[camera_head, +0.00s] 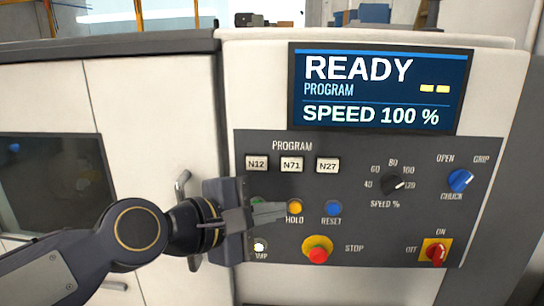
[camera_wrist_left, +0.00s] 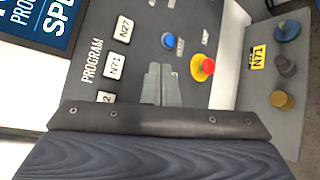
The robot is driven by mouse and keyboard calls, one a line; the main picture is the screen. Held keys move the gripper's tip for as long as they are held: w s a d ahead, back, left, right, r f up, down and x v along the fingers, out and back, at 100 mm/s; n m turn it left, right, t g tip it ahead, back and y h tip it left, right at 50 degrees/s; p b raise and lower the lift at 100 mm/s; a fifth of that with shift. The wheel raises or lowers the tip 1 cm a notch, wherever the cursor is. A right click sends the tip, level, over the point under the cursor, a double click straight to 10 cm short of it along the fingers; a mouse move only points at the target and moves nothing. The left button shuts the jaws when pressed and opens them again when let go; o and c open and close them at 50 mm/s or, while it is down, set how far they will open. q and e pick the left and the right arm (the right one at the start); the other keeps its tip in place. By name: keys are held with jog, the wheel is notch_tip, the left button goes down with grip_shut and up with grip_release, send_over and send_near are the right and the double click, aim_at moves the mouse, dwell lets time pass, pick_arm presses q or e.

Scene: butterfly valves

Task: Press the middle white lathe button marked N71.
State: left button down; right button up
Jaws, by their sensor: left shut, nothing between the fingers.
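The white N71 button (camera_head: 291,164) is the middle one of three white buttons under the word PROGRAM in the head view. N12 (camera_head: 256,163) is on its left and N27 (camera_head: 328,166) on its right. My left gripper (camera_head: 284,211) is shut and empty, its fingertips below the N71 button and close to the yellow HOLD button (camera_head: 295,207). It partly covers a green button. In the left wrist view the shut fingers (camera_wrist_left: 160,72) are beside the N71 button (camera_wrist_left: 115,66), apart from it in the picture. My right gripper is not in view.
The screen (camera_head: 380,88) reads READY, SPEED 100 %. Nearby are the blue RESET button (camera_head: 333,209), the red STOP button (camera_head: 317,249), the speed dial (camera_head: 394,182), the blue chuck knob (camera_head: 460,180) and the red switch (camera_head: 436,251). A yellow N71 label (camera_wrist_left: 258,55) shows beside several coloured parts.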

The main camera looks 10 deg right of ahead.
aim_at(285, 171)
pick_arm(q)
jog(key=shift+s+d+r+n+h, duration=0.1)
jog(key=shift+d+r+n+h, duration=0.2)
jog(key=shift+d+r+n, duration=0.55)
jog(key=shift+d+r+m, duration=0.15)
jog(key=shift+r+m, duration=0.05)
jog(key=shift+m, duration=0.05)
jog(key=shift+w+d, duration=0.35)
jog(key=shift+w, duration=1.1)
jog(key=shift+w+d, duration=0.4)
jog(key=shift+w, duration=1)
jog(key=shift+w+d, duration=0.35)
jog(key=shift+w, duration=1.1)
jog(key=shift+w+p, duration=0.15)
jog(key=shift+p, duration=0.25)
jog(key=shift+w+d, duration=0.1)
jog(key=shift+w, duration=0.15)
